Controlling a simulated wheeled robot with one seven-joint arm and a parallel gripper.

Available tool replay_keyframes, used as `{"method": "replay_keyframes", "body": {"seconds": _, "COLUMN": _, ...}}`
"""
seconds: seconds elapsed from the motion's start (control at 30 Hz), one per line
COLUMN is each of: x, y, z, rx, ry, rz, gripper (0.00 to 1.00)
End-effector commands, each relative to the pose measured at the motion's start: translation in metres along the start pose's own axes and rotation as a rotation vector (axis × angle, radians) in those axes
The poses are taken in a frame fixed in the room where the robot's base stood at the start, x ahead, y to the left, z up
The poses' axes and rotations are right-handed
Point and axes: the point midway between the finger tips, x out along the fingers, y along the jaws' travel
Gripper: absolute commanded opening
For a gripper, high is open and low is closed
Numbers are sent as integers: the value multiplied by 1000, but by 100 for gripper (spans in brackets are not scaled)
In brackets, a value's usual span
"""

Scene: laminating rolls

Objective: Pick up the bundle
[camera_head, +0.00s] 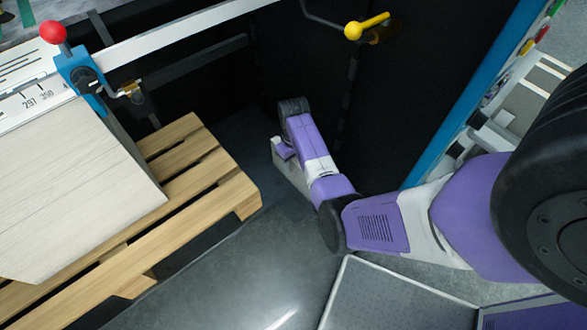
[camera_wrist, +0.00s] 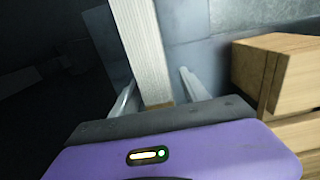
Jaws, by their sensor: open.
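A long pale bundle (camera_wrist: 142,45) with fine lengthwise lines lies on the grey floor in the wrist view. Its near end sits between the two fingers of my gripper (camera_wrist: 157,88). The fingers are open, one on each side of it, with a visible gap on the right; whether the left finger touches it I cannot tell. In the head view a pale piece, which looks like the same bundle (camera_head: 291,180), shows beneath my gripper, partly hidden by the purple arm.
A wooden pallet (camera_head: 225,183) carries a large pale stack (camera_head: 70,190) on the left; the pallet's blocks (camera_wrist: 275,72) stand close right of my gripper in the wrist view. A dark machine wall (camera_head: 300,65) rises behind. Grey floor (camera_head: 255,270) is clear in front.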

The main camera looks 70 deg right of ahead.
Motion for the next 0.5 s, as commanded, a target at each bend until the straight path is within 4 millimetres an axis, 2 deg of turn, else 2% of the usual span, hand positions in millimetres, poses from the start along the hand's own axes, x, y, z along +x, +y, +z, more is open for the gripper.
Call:
{"method": "replay_keyframes", "body": {"seconds": 0.3, "x": 5, "y": 0, "z": 0, "rx": 0, "ry": 1, "rz": 0, "gripper": 51}}
{"method": "replay_keyframes", "body": {"seconds": 0.5, "x": 5, "y": 0, "z": 0, "rx": 0, "ry": 1, "rz": 0, "gripper": 12}}
